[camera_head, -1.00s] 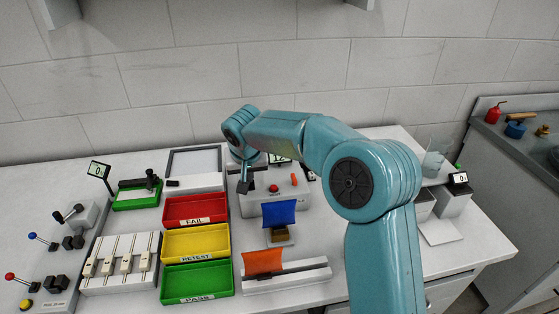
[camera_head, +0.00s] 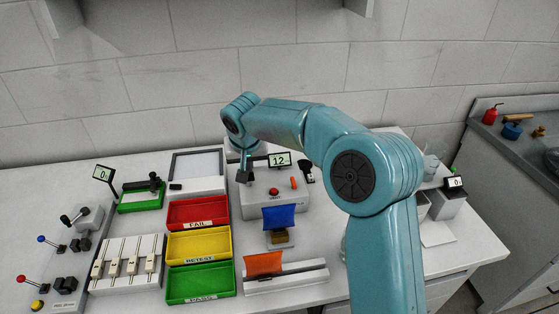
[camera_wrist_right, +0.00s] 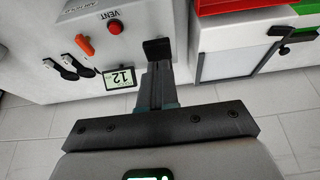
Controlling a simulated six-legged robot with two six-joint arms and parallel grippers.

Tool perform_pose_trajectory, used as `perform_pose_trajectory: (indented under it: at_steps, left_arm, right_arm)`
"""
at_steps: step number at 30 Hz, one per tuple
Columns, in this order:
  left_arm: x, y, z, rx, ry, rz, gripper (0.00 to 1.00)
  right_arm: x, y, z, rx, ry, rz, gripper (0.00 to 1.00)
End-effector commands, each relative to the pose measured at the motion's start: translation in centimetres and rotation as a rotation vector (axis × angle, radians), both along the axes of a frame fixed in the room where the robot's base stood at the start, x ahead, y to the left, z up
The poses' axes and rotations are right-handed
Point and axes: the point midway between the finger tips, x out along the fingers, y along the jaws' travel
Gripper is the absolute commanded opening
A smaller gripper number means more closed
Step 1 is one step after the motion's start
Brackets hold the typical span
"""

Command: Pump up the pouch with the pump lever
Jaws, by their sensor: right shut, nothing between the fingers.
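The pump station (camera_head: 267,208) is a white box with a red VENT button (camera_head: 273,191), an orange lever (camera_head: 293,182) and a display (camera_head: 279,160) reading 12. A blue pouch (camera_head: 279,216) stands upright on a small brown-and-grey stand before it. An orange pouch (camera_head: 263,264) sits on a grey rail nearer me. My right gripper (camera_head: 244,172) is shut and empty over the box's left rear part. In the right wrist view its narrow fingers (camera_wrist_right: 157,65) point toward the box's edge, beside the VENT button. I cannot tell whether they touch a lever. My left gripper is out of view.
Red FAIL (camera_head: 198,212), yellow RETEST (camera_head: 199,245) and green PASS (camera_head: 201,284) trays stand left of the box. A grey framed panel (camera_head: 197,166) lies behind them. Black parts (camera_head: 307,173) stand at the box's right rear. My right arm covers the bench's right middle.

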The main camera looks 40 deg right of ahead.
Motion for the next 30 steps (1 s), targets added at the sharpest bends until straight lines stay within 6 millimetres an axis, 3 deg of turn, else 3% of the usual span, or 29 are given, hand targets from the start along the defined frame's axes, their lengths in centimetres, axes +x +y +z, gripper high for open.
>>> perform_pose_trajectory:
  at_steps: [23,30]
  left_arm:
    - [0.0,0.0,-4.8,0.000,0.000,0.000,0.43]
    - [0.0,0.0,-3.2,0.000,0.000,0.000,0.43]
  right_arm:
    - [0.0,0.0,-5.6,0.000,0.000,0.000,0.00]
    - [0.0,0.0,-3.6,-0.001,-0.001,0.000,0.00]
